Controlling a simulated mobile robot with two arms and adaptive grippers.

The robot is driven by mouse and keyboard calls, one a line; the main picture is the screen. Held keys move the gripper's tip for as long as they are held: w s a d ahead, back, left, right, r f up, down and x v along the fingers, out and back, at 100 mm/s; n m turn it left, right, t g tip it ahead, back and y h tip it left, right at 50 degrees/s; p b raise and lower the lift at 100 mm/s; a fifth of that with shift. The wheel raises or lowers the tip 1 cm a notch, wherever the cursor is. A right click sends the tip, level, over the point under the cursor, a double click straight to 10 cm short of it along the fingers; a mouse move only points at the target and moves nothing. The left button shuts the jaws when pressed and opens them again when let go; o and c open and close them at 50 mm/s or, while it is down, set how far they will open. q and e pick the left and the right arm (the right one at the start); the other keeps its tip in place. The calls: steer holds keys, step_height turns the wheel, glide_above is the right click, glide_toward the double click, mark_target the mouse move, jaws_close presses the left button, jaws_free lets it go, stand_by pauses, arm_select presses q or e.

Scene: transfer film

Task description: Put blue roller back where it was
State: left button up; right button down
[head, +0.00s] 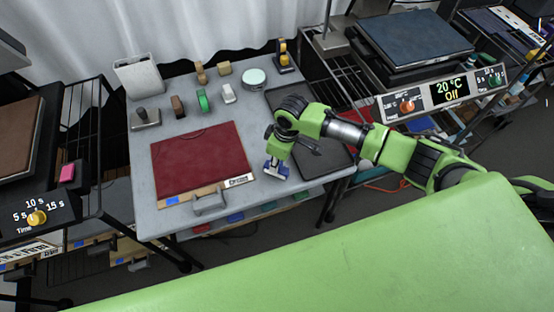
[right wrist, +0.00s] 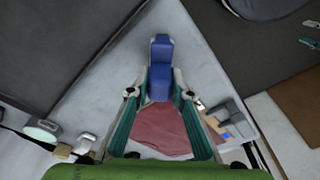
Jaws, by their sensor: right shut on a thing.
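My right gripper (head: 276,158) is over the table's right part, pointing down. It is shut on the blue roller (head: 275,171), which is at the table surface or just above it; I cannot tell whether it touches. In the right wrist view the blue roller (right wrist: 160,70) sits between the fingertips of the right gripper (right wrist: 158,92). The red sheet (head: 203,160) lies on the table left of the roller, apart from it in the head view. My left gripper is not in view.
The grey table (head: 142,210) has a dark tray (head: 318,160) on its right. A grey handled tool (head: 209,203) lies at the front edge. Along the back stand a white holder (head: 138,76), green tape (head: 203,100), a round tin (head: 254,78) and a yellow-handled tool (head: 284,58).

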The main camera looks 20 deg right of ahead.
mark_target(282, 169)
steer(key=shift+f, duration=0.15)
steer(key=c, duration=1.8)
jaws_free()
steer(key=r, duration=0.4)
steer(key=d+r, duration=0.1)
steer(key=r, duration=0.3)
steer(key=s+r+b, duration=0.1)
steer(key=r, duration=0.3)
steer(key=shift+s+d+r, duration=0.1)
steer(key=shift+d+r, duration=0.05)
